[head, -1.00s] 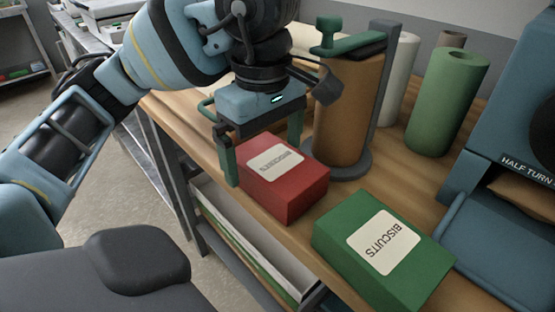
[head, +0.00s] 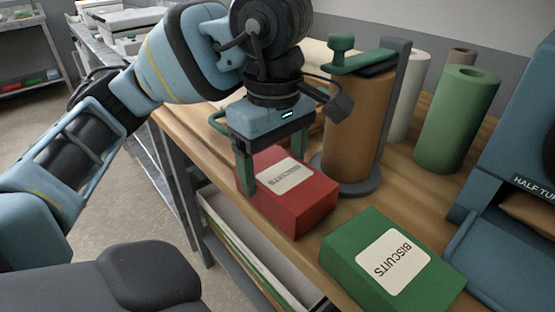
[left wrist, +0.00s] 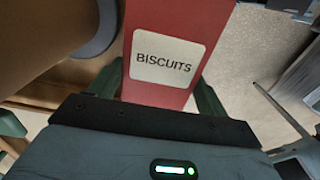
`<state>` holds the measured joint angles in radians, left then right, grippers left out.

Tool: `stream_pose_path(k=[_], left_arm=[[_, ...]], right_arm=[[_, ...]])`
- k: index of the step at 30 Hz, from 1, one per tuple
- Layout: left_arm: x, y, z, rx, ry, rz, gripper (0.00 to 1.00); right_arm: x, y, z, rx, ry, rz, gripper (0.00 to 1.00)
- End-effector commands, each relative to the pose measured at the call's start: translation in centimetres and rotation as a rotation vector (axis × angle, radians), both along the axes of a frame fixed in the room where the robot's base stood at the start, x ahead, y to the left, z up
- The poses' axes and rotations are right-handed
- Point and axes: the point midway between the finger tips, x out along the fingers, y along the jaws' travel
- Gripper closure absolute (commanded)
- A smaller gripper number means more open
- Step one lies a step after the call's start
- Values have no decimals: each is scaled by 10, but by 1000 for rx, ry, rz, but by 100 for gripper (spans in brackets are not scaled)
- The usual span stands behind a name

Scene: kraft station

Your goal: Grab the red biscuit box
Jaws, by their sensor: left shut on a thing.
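The red biscuit box (head: 303,214) lies on the wooden bench near its front edge, with its white label facing up. My left gripper (head: 273,168) is over the far left end of the box, pointing down, and is shut on it with one finger on each side. In the left wrist view the red box (left wrist: 183,18) lies between the green fingers, with its label readable. The box appears to rest on the bench. My right gripper is not in view.
A green biscuit box (head: 345,248) lies just right of the red one. A brown paper roll on a stand (head: 352,125) is close behind the red box. A green roll (head: 455,120) and a blue machine (head: 515,160) are further right. A shelf holding sheets (head: 250,250) sits below the bench edge.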

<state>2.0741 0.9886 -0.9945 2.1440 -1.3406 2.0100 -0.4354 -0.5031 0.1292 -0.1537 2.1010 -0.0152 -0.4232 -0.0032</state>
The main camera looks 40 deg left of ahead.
Motion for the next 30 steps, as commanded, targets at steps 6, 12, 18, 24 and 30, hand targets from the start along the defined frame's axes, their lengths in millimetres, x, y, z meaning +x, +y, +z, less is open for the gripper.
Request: stream_pose_path(k=[6, 12, 18, 24, 30], left_arm=[[0, 0, 22, 0, -6, 0, 52], [0, 0, 55, 0, -8, 0, 52], [0, 0, 90, 0, -8, 2, 52], [0, 0, 127, 0, -8, 0, 52], [0, 0, 163, 0, -7, 1, 52]], right_arm=[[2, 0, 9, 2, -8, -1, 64], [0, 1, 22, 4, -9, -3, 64], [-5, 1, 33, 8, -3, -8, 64], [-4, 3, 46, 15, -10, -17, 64], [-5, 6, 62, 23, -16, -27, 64]])
